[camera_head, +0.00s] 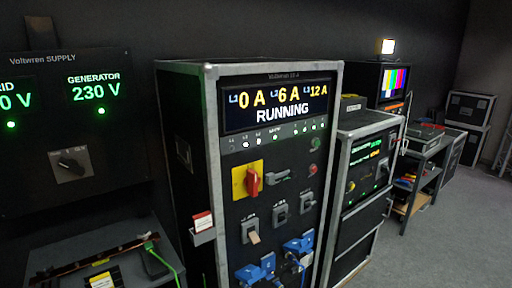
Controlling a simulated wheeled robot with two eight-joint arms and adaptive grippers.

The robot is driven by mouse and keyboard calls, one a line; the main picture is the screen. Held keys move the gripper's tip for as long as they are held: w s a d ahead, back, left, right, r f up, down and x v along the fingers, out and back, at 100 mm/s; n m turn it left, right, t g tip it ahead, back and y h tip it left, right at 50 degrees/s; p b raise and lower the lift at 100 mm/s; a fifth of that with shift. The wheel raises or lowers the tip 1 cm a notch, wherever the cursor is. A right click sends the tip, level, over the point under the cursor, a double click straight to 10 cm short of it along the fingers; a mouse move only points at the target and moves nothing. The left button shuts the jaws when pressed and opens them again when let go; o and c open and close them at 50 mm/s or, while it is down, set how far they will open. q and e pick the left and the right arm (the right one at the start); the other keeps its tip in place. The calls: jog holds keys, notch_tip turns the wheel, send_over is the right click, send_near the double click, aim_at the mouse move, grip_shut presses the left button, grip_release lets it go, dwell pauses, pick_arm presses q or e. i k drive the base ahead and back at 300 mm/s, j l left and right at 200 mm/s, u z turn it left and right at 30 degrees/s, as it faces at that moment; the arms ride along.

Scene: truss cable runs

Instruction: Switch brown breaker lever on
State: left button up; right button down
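The brown breaker lever (253,237) is on the front panel of the tall grey-edged rack (212,150). It hangs downward from the leftmost breaker of a row of three. The middle breaker (280,214) and the right breaker (307,203) have grey levers. The rack's display (278,104) reads L1 0 A, L2 6 A, L3 12 A and RUNNING. Neither of my grippers shows in the head view.
A red rotary switch on a yellow plate (247,180) sits above the breakers. Blue connectors (278,268) sit below them. A wall panel (70,130) reads GENERATOR 230 V. A lower rack (368,165) stands right. Open floor (440,240) lies at right.

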aim_at(252, 236)
jog(key=i+l, duration=0.1)
jog(key=l, duration=0.25)
jog(key=i+l+z, duration=0.1)
jog(key=l, duration=0.25)
jog(key=i+l+z, duration=0.1)
jog(key=l, duration=0.25)
jog(key=i+l, duration=0.1)
jog(key=l, duration=0.25)
jog(key=i+l+z, duration=0.1)
jog(key=l, duration=0.2)
